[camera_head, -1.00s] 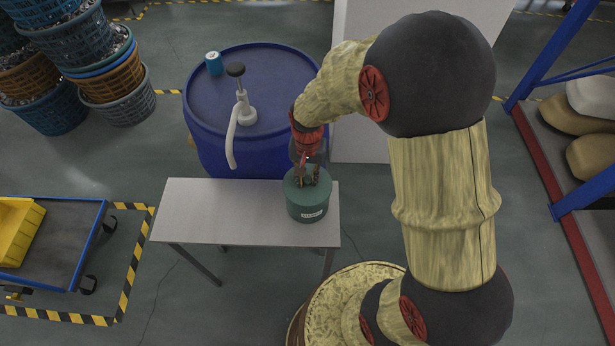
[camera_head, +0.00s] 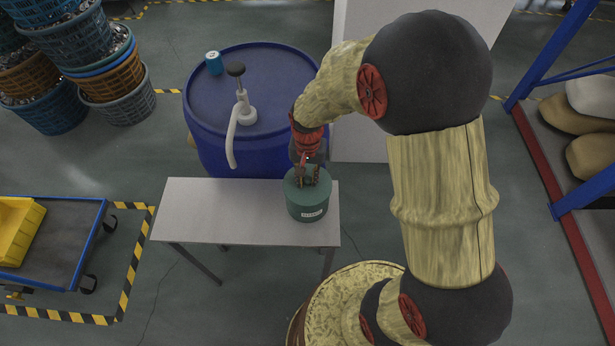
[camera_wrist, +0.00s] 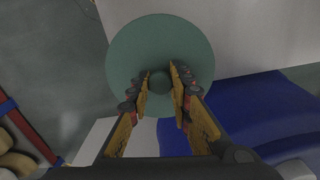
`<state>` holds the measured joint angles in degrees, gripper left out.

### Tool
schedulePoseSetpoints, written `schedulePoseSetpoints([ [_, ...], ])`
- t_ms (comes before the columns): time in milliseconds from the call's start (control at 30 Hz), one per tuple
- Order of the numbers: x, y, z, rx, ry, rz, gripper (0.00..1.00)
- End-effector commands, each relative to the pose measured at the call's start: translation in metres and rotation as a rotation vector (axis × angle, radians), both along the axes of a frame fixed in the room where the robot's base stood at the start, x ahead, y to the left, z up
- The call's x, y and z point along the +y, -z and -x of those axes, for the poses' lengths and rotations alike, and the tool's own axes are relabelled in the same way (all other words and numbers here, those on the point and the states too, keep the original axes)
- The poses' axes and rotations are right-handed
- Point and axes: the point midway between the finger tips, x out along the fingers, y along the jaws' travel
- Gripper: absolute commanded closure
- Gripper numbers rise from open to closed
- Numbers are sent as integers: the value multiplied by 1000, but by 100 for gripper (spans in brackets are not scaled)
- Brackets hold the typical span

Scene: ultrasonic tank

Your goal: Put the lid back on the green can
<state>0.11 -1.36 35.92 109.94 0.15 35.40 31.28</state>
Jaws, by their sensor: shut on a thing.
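The green can (camera_head: 308,207) stands upright on the right end of the light table, with a white label on its front. The round green lid (camera_wrist: 160,40) shows from above in the wrist view, with a small dark knob (camera_wrist: 160,84) at its centre. The lid appears to be on top of the can; whether it is fully seated I cannot tell. My gripper (camera_head: 308,181) is over the can, and in the wrist view its fingers (camera_wrist: 161,80) are on either side of the knob, shut on it. The can's body is hidden below the lid in the wrist view.
The table (camera_head: 220,215) is bare left of the can. Behind it stands a blue drum (camera_head: 215,120) with a white hand pump (camera_head: 245,113) and a small blue can (camera_head: 214,63) on top. A blue-framed rack (camera_head: 560,130) stands at the right.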

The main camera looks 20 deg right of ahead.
Motion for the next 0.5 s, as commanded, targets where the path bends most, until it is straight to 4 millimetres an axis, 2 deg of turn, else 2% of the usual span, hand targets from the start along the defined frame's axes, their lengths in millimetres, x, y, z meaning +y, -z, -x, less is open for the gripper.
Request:
schedulePoseSetpoints([
  [100,0,0,0,0,0,0,100],
  [133,0,0,0,0,0,0,79],
  [500,0,0,0,0,0,0,58],
])
